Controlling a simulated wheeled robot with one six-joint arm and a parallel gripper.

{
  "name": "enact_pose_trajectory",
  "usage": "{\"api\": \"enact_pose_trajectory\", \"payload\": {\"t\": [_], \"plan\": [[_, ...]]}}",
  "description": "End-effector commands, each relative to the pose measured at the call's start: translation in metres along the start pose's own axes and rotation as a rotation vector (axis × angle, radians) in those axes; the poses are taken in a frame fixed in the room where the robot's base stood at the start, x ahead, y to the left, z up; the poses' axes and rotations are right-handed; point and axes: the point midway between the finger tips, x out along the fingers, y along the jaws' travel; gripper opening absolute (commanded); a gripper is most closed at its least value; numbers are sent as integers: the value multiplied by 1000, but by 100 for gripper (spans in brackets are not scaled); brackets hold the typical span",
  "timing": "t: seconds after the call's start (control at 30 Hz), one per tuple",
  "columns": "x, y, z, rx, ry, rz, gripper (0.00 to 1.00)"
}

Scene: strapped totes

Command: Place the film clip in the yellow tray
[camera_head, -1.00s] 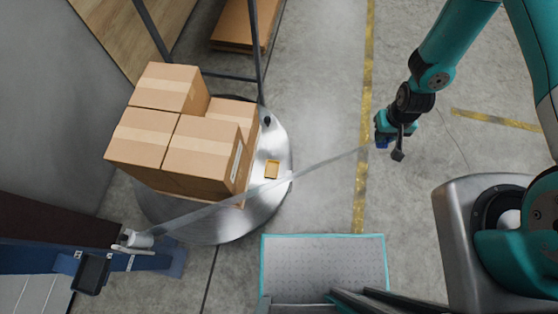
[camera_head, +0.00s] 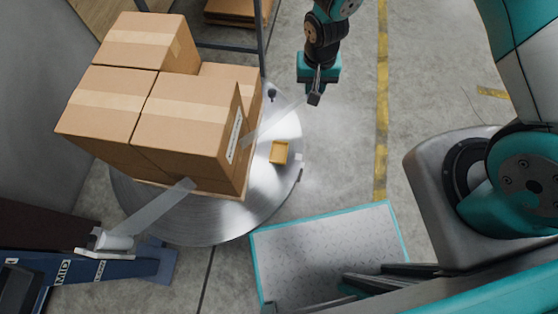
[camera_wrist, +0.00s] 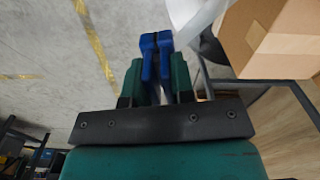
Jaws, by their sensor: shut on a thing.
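My gripper (camera_head: 315,92) is at the upper middle of the head view, above and to the right of the turntable. In the wrist view my gripper (camera_wrist: 156,75) is shut on the blue film clip (camera_wrist: 156,48), which sits between the green fingers. A strip of clear film (camera_head: 275,122) runs from the gripper toward the boxes, and it also shows in the wrist view (camera_wrist: 196,25). The yellow tray (camera_head: 279,152) lies on the bare right part of the turntable, below and left of my gripper, apart from it. Nothing shows in the tray.
Stacked cardboard boxes (camera_head: 185,115) fill the left of the metal turntable (camera_head: 220,215). A film roll (camera_head: 115,241) sits on the blue unit at lower left, with film rising toward the boxes. A dark frame post (camera_head: 259,40) stands behind.

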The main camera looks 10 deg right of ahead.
Motion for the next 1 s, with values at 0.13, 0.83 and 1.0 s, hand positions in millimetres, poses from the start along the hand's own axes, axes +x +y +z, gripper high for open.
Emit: {"api": "enact_pose_trajectory", "payload": {"t": [0.13,0.83,1.0], "plan": [[42,-31,9,44,4,-3,0],[109,-87,48,173,-4,4,0],[159,-88,48,172,-3,4,0]]}}
